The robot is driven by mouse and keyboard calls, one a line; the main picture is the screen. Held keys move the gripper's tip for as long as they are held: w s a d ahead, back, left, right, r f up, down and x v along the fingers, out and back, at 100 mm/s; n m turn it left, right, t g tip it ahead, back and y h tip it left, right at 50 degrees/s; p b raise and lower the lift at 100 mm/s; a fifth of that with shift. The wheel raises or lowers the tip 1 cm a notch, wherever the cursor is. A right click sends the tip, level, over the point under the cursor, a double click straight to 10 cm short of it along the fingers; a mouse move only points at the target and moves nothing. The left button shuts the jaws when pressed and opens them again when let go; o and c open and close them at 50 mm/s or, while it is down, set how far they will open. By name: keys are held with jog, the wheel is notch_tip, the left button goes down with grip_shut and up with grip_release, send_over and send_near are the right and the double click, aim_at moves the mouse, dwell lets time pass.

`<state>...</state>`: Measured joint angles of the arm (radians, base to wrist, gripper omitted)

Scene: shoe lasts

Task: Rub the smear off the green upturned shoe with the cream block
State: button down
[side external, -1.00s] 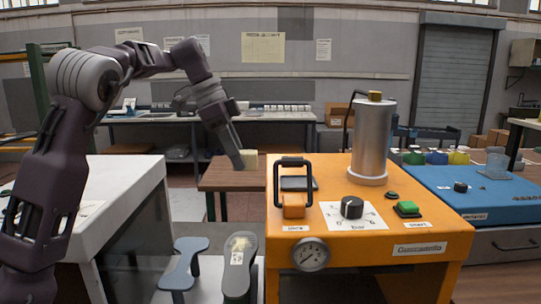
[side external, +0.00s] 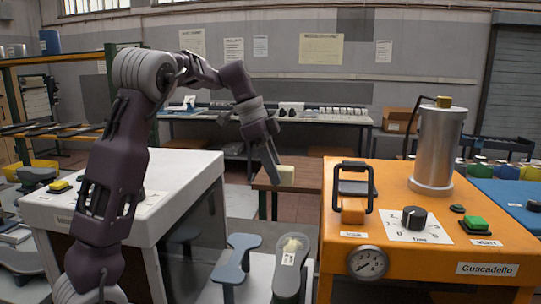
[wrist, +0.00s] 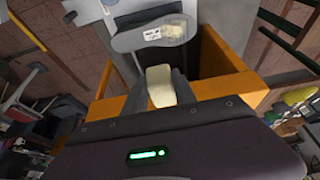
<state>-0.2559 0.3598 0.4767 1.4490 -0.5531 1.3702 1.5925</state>
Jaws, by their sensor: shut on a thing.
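My gripper (side external: 277,180) is shut on the cream block (side external: 286,175) and holds it in the air. In the wrist view the cream block (wrist: 161,86) sits between the two fingers (wrist: 161,92). The upturned shoe (side external: 291,277) stands sole up below the block, apart from it. It looks dark grey-green. Its sole carries a pale cream smear (side external: 292,244) and a white label. In the wrist view the shoe (wrist: 124,43) lies beyond the block, with the smear (wrist: 173,32) beside the label.
A blue upturned shoe form (side external: 233,267) stands just left of the shoe. An orange machine (side external: 440,255) with a handle, gauge and metal cylinder (side external: 437,150) stands close on the right. A white cabinet (side external: 165,210) is on the left. A brown table (side external: 306,180) is behind the block.

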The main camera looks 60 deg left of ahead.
jog(key=shift+w+d+f, duration=0.2)
jog(key=shift+w+f, duration=0.25)
jog(key=shift+f, duration=2.9)
jog(key=shift+w+d+f, duration=0.2)
jog(key=shift+w+f, duration=0.2)
jog(key=shift+f, duration=2.9)
jog(key=shift+w+d+f, duration=0.2)
jog(key=shift+w+f, duration=0.25)
jog(key=shift+f, duration=2.9)
jog(key=shift+w+a+f, duration=0.15)
jog(key=shift+w+a+r, duration=0.45)
jog(key=shift+w+a, duration=2.25)
jog(key=shift+s+d, duration=2.75)
jog(key=shift+s+d+r, duration=0.1)
jog(key=shift+s+r, duration=0.05)
jog(key=shift+r, duration=0.1)
jog(key=shift+f, duration=0.15)
notch_tip(320, 180, up, 6)
jog(key=shift+r, duration=0.2)
jog(key=shift+f, duration=0.1)
